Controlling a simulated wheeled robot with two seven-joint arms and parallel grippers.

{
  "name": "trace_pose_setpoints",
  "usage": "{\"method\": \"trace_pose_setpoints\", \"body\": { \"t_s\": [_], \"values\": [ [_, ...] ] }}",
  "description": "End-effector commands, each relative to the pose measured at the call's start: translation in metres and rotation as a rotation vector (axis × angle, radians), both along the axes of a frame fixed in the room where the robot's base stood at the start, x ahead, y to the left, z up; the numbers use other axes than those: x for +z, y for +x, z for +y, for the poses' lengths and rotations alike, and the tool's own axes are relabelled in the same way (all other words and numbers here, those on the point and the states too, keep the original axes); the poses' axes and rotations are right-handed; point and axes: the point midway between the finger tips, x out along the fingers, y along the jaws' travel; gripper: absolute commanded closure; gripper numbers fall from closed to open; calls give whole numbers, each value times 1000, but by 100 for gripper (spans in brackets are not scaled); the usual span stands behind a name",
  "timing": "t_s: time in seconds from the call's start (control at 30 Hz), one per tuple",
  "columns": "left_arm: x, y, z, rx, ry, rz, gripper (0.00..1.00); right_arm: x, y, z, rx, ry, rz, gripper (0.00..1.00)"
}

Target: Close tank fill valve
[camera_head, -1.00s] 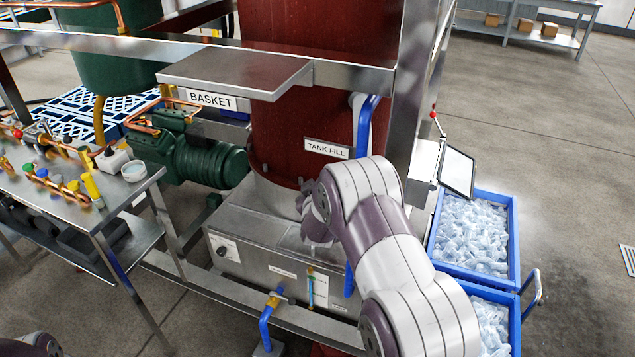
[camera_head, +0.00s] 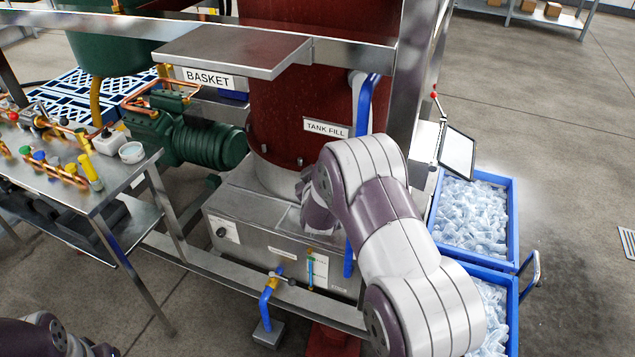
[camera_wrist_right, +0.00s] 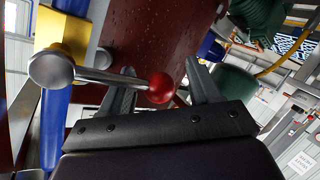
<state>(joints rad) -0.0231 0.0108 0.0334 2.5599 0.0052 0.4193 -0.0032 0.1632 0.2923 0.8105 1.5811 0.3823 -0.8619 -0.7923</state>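The tank fill valve shows in the right wrist view as a yellow body (camera_wrist_right: 70,30) on a blue pipe (camera_wrist_right: 55,125), with a metal lever (camera_wrist_right: 110,77) ending in a red ball knob (camera_wrist_right: 161,88). My right gripper (camera_wrist_right: 160,70) is open, its two fingers apart with the red knob between them in the picture. I cannot tell whether they touch it. In the head view, the TANK FILL label (camera_head: 326,128) hangs on the red tank (camera_head: 285,105) beside the blue pipe (camera_head: 366,105). My right arm hides the valve lever and right gripper there. My left gripper is out of view.
A steel frame with a BASKET shelf (camera_head: 235,48) stands before the tank. A steel control box (camera_head: 240,238) and another blue-handled valve (camera_head: 270,290) are below. Blue ice bins (camera_head: 515,225) stand right, a valve-covered table (camera_head: 140,172) left. Floor is clear far right.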

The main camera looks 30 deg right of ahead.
Motion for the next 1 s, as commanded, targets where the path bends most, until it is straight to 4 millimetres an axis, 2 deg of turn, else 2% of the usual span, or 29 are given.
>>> {"method": "trace_pose_setpoints", "body": {
  "t_s": [0.3, 0.5, 0.63, 1.0],
  "values": [
    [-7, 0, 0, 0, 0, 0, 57, 16, -60, 31, 3, 2, 7, 42],
    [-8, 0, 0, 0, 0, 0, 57, 25, -87, 45, 3, 1, 5, 42],
    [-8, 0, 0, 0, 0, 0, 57, 28, -93, 47, 1, 0, 5, 42],
    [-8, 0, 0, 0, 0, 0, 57, 29, -92, 47, 2, -1, 2, 42]
  ]
}}
